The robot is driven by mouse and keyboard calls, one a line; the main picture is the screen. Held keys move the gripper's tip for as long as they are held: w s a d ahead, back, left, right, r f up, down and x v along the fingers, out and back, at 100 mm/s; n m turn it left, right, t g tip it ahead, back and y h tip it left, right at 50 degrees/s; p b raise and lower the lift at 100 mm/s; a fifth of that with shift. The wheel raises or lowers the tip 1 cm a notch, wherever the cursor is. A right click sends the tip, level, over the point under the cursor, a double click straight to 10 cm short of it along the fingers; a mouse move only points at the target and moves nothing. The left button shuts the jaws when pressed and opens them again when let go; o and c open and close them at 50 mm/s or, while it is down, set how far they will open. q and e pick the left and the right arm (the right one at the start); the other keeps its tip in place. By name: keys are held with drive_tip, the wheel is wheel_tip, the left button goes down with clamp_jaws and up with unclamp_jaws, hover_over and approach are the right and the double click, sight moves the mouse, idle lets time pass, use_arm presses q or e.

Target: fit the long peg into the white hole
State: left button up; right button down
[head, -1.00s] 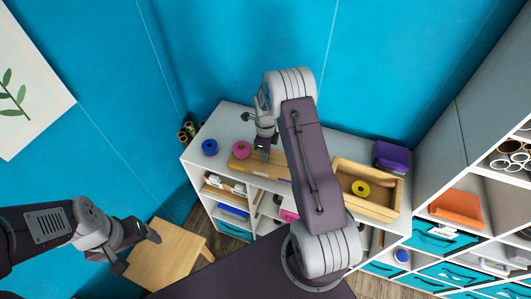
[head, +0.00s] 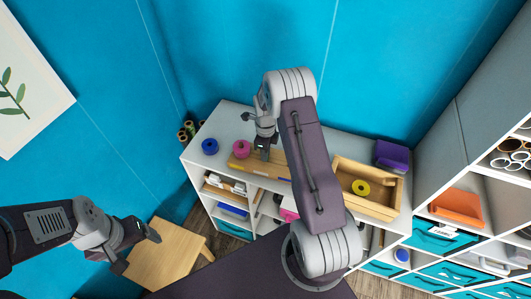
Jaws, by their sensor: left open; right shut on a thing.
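My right gripper (head: 262,154) points down over the wooden board (head: 236,164) on top of the white shelf unit, just right of a pink roll (head: 242,149). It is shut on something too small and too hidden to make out. I cannot pick out the long peg or the white hole; my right arm covers part of the board and the shelf top. My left gripper (head: 139,248) is open and empty, above a wooden stool (head: 167,258) at the lower left, away from the shelf.
A blue roll (head: 209,147) stands left of the pink one. A wooden tray (head: 391,208) with a yellow roll (head: 361,187) and a purple box (head: 392,155) are at the right. Shelves with teal drawers (head: 437,238) fill the right side.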

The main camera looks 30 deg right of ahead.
drive_tip(key=shift+s+f, duration=0.2)
drive_tip(key=c, duration=1.3)
unclamp_jaws()
drive_tip(key=shift+a, duration=0.1)
drive_tip(key=shift+w, duration=0.1)
drive_tip(key=shift+o, duration=0.3)
drive_tip(key=shift+w, duration=0.1)
drive_tip(key=o, duration=0.4)
